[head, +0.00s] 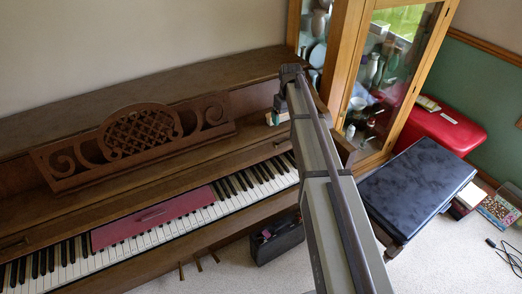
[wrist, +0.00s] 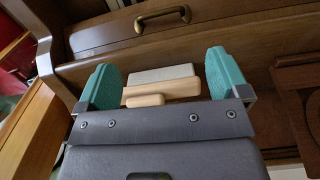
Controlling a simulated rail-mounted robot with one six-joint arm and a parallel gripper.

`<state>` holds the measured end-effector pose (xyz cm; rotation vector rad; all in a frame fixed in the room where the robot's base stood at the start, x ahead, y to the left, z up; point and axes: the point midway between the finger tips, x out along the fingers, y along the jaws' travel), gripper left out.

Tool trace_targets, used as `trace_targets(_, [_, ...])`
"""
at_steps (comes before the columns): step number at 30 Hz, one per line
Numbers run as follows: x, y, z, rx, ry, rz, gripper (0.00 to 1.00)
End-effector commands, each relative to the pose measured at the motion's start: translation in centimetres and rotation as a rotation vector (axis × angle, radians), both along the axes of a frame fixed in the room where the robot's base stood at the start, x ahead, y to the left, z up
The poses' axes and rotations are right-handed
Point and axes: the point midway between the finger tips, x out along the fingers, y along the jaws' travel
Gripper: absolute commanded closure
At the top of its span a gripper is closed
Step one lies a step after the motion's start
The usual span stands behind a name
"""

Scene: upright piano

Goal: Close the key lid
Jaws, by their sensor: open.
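The key lid (head: 150,182) is a long brown wooden panel behind the keys, and the white and black keys (head: 225,205) are exposed. A metal handle on the panel shows at the top of the wrist view (wrist: 162,18). My gripper (head: 279,116) is near the right end of the piano, mostly hidden behind my arm in the head view. In the wrist view its teal fingers (wrist: 163,82) are apart. A pale block with a wooden edge and a small wooden peg (wrist: 163,85) shows between them; I cannot tell whether anything touches it.
A long pink-red object (head: 153,219) lies on the keys. A carved music stand (head: 140,140) rises behind the lid. A glass cabinet (head: 375,75) stands close right of the piano, with a dark-topped bench (head: 418,185) nearby. A dark bag (head: 277,240) is on the carpet.

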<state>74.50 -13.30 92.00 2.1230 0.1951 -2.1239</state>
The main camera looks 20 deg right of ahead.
Motion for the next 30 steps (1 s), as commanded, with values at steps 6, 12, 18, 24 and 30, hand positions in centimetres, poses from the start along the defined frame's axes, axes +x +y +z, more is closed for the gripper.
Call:
trace_targets(6, [-0.5,0.2,0.0,0.0,0.0,0.065,0.07])
trace_targets(12, [-0.5,0.2,-3.0,0.0,0.0,0.064,0.07])
trace_targets(18, [-0.6,0.2,-7.9,0.0,0.0,0.063,0.07])
trace_targets(24, [-0.6,0.2,-10.7,0.0,0.0,0.063,0.07])
trace_targets(30, [-0.6,0.2,-10.5,0.0,0.0,0.062,0.07])
